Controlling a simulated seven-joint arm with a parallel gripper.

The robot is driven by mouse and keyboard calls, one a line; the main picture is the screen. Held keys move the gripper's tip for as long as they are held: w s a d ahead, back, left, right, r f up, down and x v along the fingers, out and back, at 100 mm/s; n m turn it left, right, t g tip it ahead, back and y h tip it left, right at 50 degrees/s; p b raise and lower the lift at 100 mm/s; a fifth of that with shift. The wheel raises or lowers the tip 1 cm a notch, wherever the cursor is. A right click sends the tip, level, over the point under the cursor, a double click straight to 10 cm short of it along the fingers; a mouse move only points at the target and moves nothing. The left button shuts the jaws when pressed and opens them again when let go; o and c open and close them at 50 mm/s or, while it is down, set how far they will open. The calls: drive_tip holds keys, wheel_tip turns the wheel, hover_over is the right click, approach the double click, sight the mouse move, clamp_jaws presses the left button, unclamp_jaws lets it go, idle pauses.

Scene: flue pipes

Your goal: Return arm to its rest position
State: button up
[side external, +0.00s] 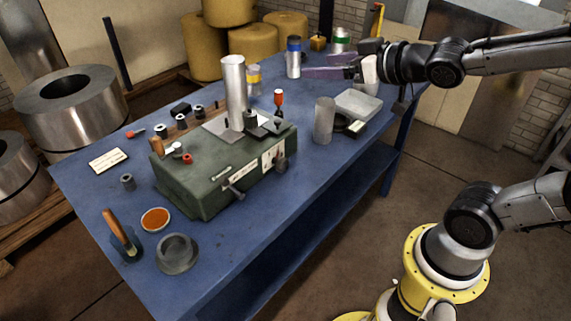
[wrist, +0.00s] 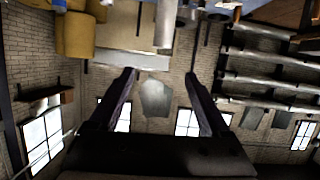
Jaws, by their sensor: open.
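My gripper (side external: 330,66) is at the far right end of the blue table (side external: 110,215) in the side external view, raised above the tabletop. Its two dark purplish fingers are spread apart. In the wrist view the fingers of my gripper (wrist: 163,72) are open with nothing held between them. The wrist view faces the brick wall and windows, and the table is hardly in it.
A green machine (side external: 200,180) with an upright metal pipe (side external: 234,85) stands mid-table. A grey cylinder (side external: 324,120) and a pale tray (side external: 358,104) stand right of it. Banded cans (side external: 293,62) are at the back. An orange dish (side external: 155,219) and a grey ring (side external: 177,254) lie in front.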

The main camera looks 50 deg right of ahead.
drive_tip(key=s+a+f+g, duration=0.1)
drive_tip(key=s+f+g, duration=0.2)
drive_tip(key=s, duration=0.6)
drive_tip(key=s+a+f+g, duration=0.1)
drive_tip(key=s+f+g, duration=0.3)
drive_tip(key=s, duration=0.5)
drive_tip(key=shift+f+g, duration=0.3)
drive_tip(key=shift+g, duration=0.4)
